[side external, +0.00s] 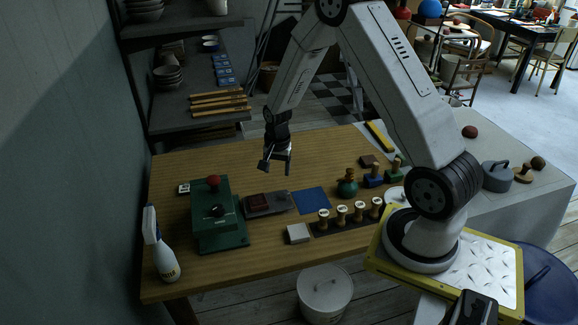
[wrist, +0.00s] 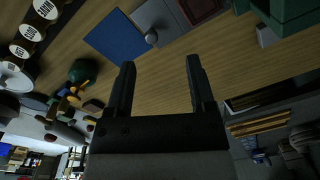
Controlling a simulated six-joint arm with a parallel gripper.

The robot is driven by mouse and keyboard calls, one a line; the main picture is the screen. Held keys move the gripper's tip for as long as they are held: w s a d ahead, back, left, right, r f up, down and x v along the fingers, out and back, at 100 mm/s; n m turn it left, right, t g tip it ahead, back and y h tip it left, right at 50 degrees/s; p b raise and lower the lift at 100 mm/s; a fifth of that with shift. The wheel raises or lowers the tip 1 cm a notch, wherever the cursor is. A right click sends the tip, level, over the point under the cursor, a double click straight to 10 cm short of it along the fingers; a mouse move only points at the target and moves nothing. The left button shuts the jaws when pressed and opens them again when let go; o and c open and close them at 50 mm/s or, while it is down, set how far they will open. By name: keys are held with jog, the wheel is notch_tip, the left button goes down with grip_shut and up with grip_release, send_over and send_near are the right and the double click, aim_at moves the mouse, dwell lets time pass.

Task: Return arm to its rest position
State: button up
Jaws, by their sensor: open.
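My gripper (side external: 275,165) hangs above the back part of the wooden table (side external: 215,165) in the side external view. Its jaws are apart with nothing between them. In the wrist view the two fingers of my gripper (wrist: 160,75) stand open over bare wood. The arm is bent, with its base on a yellow-edged plate at the right.
A green press (side external: 217,225) with a red knob, a grey block with a red top (side external: 268,204), a blue square (side external: 311,200) and several stamps (side external: 341,214) stand below the gripper in the picture. A spray bottle (side external: 160,250) stands at the front left. Shelves (side external: 195,110) rise behind.

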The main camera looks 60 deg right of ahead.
jog(key=s+a+r+n+t, duration=0.1)
jog(key=s+a+r+n, duration=0.5)
jog(key=a+n, duration=0.1)
jog(key=s+a+r+n+t, duration=0.1)
jog(key=s+a+r+n, duration=0.4)
jog(key=a, duration=0.5)
jog(key=shift+s+r+n, duration=0.35)
jog(key=shift+n, duration=0.85)
